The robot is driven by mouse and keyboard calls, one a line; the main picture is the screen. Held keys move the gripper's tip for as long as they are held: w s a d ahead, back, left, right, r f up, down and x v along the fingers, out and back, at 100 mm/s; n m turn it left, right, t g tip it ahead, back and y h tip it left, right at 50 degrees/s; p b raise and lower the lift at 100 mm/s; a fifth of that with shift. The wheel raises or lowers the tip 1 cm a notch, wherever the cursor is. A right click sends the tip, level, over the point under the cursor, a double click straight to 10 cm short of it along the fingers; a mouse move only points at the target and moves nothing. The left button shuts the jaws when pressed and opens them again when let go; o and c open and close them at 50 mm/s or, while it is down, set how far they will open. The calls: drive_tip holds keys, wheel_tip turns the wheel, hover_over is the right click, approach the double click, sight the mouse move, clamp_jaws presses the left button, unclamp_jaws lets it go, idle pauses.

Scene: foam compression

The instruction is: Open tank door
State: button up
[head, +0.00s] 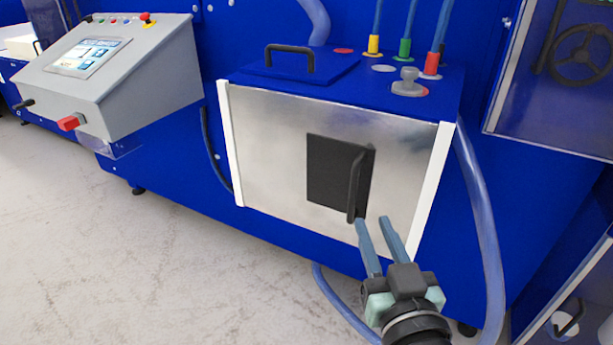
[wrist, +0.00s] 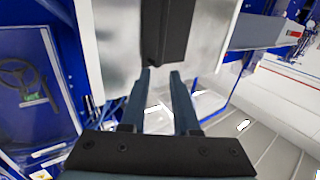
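The blue tank (head: 290,90) has a silver front face (head: 270,150) with white side edges. A black panel (head: 325,170) with an upright black bar handle (head: 354,185) is set in this face and looks closed. The black panel and handle also show at the top of the wrist view (wrist: 168,30). A blue lid (head: 320,72) with a black handle (head: 290,50) lies shut on the tank top. My gripper (head: 372,220) is open and empty, its fingertips just below the handle's lower end. In the wrist view its two fingers (wrist: 160,75) stand apart, pointing toward the black handle.
A grey control console (head: 110,80) with a screen stands at the left. Coloured hose fittings (head: 404,50) and a grey knob (head: 407,82) are on the tank top. A clear hose (head: 485,220) hangs right of the tank. The floor (head: 150,260) at the front left is clear.

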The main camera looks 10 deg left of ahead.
sight(355, 184)
drive_tip(key=p+x, duration=0.1)
drive_tip(key=x, duration=1.1)
drive_tip(key=shift+w+a+f, duration=0.1)
drive_tip(key=shift+w+f, duration=0.1)
drive_tip(key=shift+w, duration=0.05)
clamp_jaws()
idle(1.1)
